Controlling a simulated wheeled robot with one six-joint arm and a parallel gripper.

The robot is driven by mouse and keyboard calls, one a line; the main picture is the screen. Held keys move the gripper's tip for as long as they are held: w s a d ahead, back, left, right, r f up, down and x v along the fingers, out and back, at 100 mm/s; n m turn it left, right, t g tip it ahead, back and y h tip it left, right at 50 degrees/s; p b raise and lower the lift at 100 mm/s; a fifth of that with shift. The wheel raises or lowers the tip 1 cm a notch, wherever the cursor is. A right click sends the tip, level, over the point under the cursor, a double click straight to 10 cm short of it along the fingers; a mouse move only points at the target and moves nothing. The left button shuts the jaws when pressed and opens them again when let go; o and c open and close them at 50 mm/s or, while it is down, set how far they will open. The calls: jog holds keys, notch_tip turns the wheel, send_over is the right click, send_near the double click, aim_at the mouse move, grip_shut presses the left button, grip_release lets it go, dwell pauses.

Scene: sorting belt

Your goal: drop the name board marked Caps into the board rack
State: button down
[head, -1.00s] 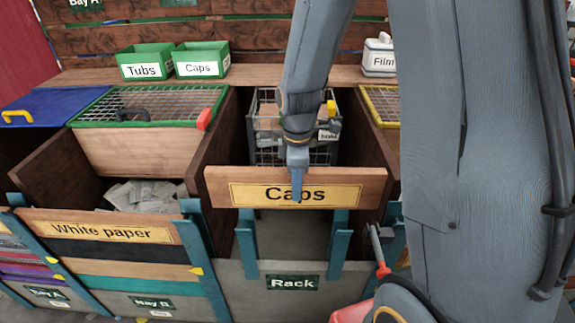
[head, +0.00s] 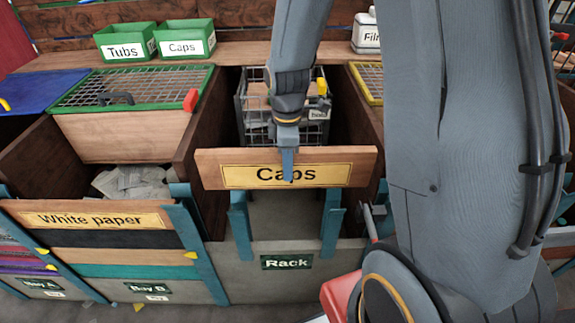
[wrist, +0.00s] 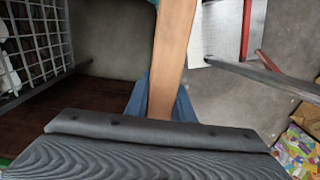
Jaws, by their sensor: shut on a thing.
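The name board marked Caps (head: 340,168) is a wooden plank with a yellow label, held upright and roughly level. My gripper (head: 288,165) is shut on the middle of its top edge; one finger shows in front of the label. In the wrist view the board (wrist: 175,45) runs edge-on away from the gripper. The board rack (head: 287,262), labelled Rack, has two teal slotted posts (head: 240,225). In the head view the board appears just above the posts. I cannot tell whether its lower edge touches them.
Left of the rack, a bay holds a White paper board (head: 95,218) above stacked boards. A wire cage (head: 255,110) stands in the bay behind my gripper. Green bins marked Tubs (head: 122,51) and Caps (head: 183,47) sit on the back shelf. A grey-and-red handle (head: 368,215) stands right of the rack.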

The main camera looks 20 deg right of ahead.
dwell(0.4)
notch_tip(320, 180, down, 31)
jog(key=b, duration=1.6)
jog(key=shift+f+b, duration=0.1)
jog(key=shift+b, duration=0.2)
jog(key=shift+f, duration=0.2)
jog(key=shift+f+b, duration=0.35)
jog(key=shift+f, duration=0.2)
jog(key=c, duration=1.4)
grip_release()
jog(key=shift+c, duration=0.2)
notch_tip(320, 180, up, 8)
